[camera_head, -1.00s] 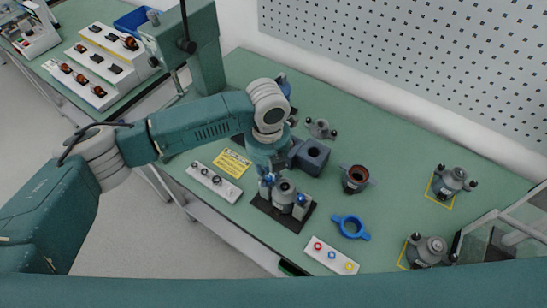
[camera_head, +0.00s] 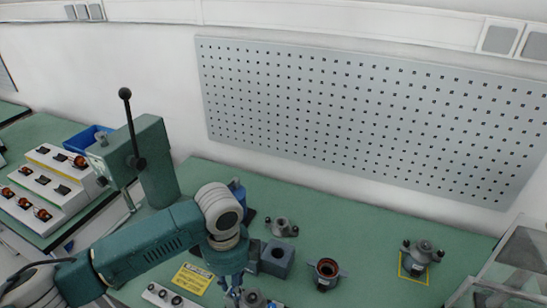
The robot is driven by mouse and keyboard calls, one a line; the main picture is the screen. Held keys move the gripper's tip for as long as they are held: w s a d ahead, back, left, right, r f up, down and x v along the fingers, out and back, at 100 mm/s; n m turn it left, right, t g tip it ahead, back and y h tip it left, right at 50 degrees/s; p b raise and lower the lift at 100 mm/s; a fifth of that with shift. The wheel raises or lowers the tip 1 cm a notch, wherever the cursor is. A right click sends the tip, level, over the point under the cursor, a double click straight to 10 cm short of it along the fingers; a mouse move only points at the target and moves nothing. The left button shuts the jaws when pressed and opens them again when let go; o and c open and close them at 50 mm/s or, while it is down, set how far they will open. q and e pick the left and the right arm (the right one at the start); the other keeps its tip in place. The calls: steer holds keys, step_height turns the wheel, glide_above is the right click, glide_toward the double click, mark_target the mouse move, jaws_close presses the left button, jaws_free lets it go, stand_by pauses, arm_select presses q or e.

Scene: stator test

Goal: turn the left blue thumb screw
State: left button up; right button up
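My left gripper (camera_head: 232,288) points down at the bottom edge of the picture, beside the dark test fixture that holds a grey stator housing (camera_head: 253,298). Its fingers are small and partly cut off, so I cannot tell whether they are open or shut. The left blue thumb screw is not clearly visible; it lies by or behind the fingertips, and I cannot tell whether they touch it. The rest of the fixture is below the picture. My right gripper is not in view.
A grey block with a bore (camera_head: 277,258), a housing with a copper-coloured inside (camera_head: 326,272) and a grey flanged part (camera_head: 282,228) stand right of my arm. A green press (camera_head: 150,165) rises at the left. The green bench (camera_head: 370,235) is clear towards the pegboard wall.

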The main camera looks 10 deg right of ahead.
arm_select(q)
step_height(320, 180, up, 9)
steer(key=b, duration=0.2)
steer(key=w+d+r+n+t+h, duration=0.1)
steer(key=w+d+r+t+h, duration=0.1)
steer(key=w+d+t, duration=0.3)
steer(key=w+d+r+n+h, duration=0.1)
steer(key=w+d+r+h, duration=0.15)
steer(key=w, duration=0.35)
steer(key=w+d+r+t+h+p, duration=0.1)
steer(key=w+d+r+t+h, duration=0.2)
steer(key=r, duration=0.7)
steer(key=shift+w+d+n+t, duration=0.3)
steer(key=shift+w+d+t, duration=1.1)
steer(key=shift+w+d, duration=0.65)
steer(key=shift+w+a+h, duration=0.1)
steer(key=shift+a+h, duration=0.05)
steer(key=shift+h, duration=0.1)
steer(key=o, duration=0.3)
